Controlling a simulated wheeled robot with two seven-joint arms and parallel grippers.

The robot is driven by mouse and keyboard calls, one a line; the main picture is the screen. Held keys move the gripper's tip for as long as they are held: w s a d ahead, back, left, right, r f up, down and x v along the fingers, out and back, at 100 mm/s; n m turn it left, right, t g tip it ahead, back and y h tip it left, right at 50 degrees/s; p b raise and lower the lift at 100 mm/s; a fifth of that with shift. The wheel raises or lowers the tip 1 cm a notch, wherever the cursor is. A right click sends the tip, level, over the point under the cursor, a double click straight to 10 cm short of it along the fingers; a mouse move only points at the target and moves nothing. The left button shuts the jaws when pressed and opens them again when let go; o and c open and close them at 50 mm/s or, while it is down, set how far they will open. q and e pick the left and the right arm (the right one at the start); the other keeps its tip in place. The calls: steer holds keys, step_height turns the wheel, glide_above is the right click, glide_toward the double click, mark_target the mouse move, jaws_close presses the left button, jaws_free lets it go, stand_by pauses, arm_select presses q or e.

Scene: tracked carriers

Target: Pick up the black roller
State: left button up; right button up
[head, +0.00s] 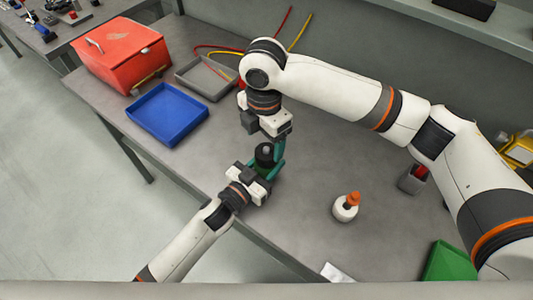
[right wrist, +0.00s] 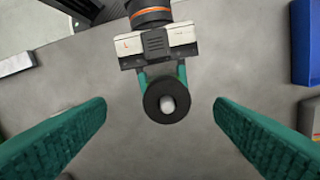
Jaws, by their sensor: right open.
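The black roller (head: 264,155) stands out between my two grippers above the table's front part. In the right wrist view the roller (right wrist: 166,100) is seen end-on as a black ring with a pale hub. My left gripper (head: 266,164) reaches in from the front left, with teal fingers along both sides of the roller; it appears shut on it. The fingertips are partly hidden by the roller's rim. My right gripper (head: 279,149) points down from above. Its fingers are wide open in the right wrist view (right wrist: 160,102), with the roller between them and clear space on both sides.
A blue tray (head: 152,128), a grey tray (head: 219,93) and a red box (head: 112,55) are at the left of the table. A white bottle with an orange cap (head: 346,206) stands to the right. A green container (head: 447,262) is at the lower right.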

mark_target(266, 148)
step_height(266, 148, down, 2)
steer(key=f, duration=0.2)
steer(key=w+f, duration=0.1)
steer(key=f, duration=0.2)
steer(key=shift+w+d+f, duration=0.1)
steer(key=shift+w+f, duration=0.05)
steer(key=shift+f, duration=0.1)
steer(key=shift+c, duration=0.3)
steer(key=c, duration=1)
step_height(266, 148, up, 10)
steer(key=shift+r, duration=0.1)
steer(key=shift+c, duration=0.2)
arm_select(q)
steer(key=o, duration=1.3)
steer(key=shift+c, duration=0.2)
